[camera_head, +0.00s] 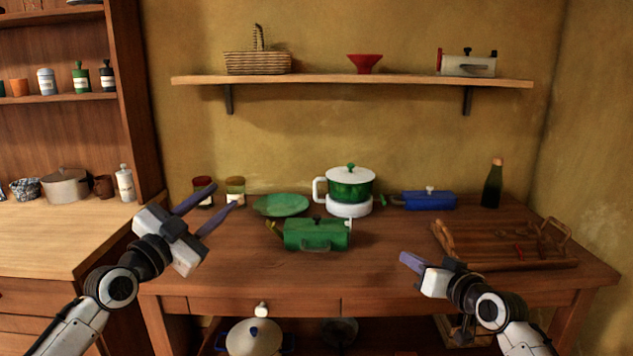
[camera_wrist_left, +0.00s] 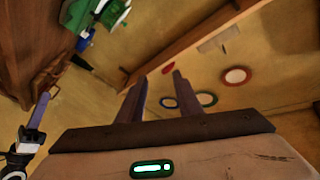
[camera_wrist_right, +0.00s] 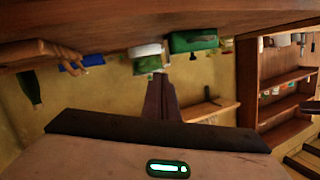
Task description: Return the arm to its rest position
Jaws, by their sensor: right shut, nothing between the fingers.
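My left gripper (camera_head: 224,194) is raised over the left part of the wooden table (camera_head: 380,275), its two purple fingers spread apart with nothing between them. In the left wrist view its fingers (camera_wrist_left: 156,75) are also apart and empty. My right gripper (camera_head: 403,257) is above the table's front right part, its fingers together and empty. In the right wrist view the closed fingers (camera_wrist_right: 160,78) hold nothing. Neither gripper visibly touches any object.
A green toaster-like box (camera_head: 318,236), green plate (camera_head: 281,205), green pot (camera_head: 350,187), blue box (camera_head: 429,201) and dark bottle (camera_head: 492,184) stand on the table. A wooden tray (camera_head: 500,264) lies right of my right gripper. A shelf (camera_head: 350,80) hangs above.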

